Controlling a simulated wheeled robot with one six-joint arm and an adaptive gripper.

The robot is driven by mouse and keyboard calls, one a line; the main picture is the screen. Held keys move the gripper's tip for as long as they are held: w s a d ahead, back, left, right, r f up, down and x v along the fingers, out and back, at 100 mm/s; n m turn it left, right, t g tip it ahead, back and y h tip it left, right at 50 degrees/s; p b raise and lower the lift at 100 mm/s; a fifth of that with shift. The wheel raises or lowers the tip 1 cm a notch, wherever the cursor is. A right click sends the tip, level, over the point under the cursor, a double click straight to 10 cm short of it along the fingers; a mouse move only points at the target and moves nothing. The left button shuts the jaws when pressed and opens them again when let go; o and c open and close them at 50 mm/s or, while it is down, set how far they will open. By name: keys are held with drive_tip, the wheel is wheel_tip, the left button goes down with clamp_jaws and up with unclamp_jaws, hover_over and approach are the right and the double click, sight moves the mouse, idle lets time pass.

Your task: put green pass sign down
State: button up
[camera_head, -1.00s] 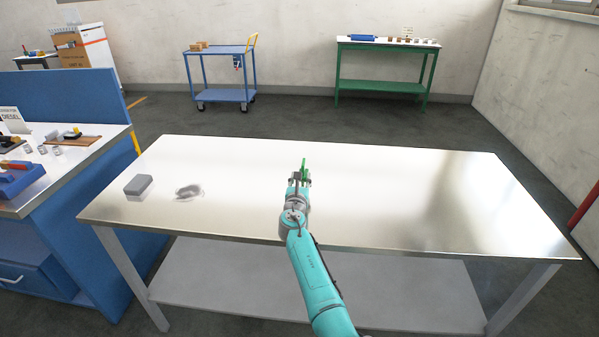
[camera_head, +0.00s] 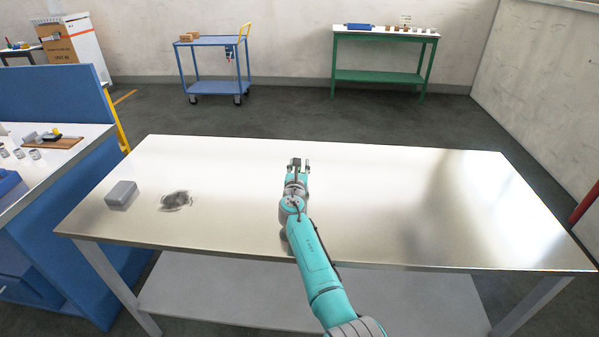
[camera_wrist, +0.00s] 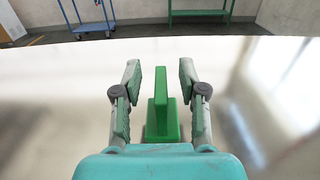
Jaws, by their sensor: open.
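The green pass sign (camera_wrist: 163,118) shows in the wrist view as an upright green plate on a thicker green base. It stands between the two fingers of my gripper (camera_head: 299,165), with a gap on either side of the plate. My gripper is open, low over the middle of the metal table (camera_head: 390,205). The sign appears to rest on the tabletop, though my gripper body hides the bottom of its base. In the head view the sign is hidden behind my gripper.
A grey box (camera_head: 121,195) and a crumpled dark grey item (camera_head: 175,201) lie at the table's left. The right side of the table is clear. A blue workbench (camera_head: 60,190) stands left, a blue cart (camera_head: 213,88) and a green table (camera_head: 380,76) behind.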

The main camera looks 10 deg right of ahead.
clamp_jaws()
drive_tip(key=shift+r, duration=0.1)
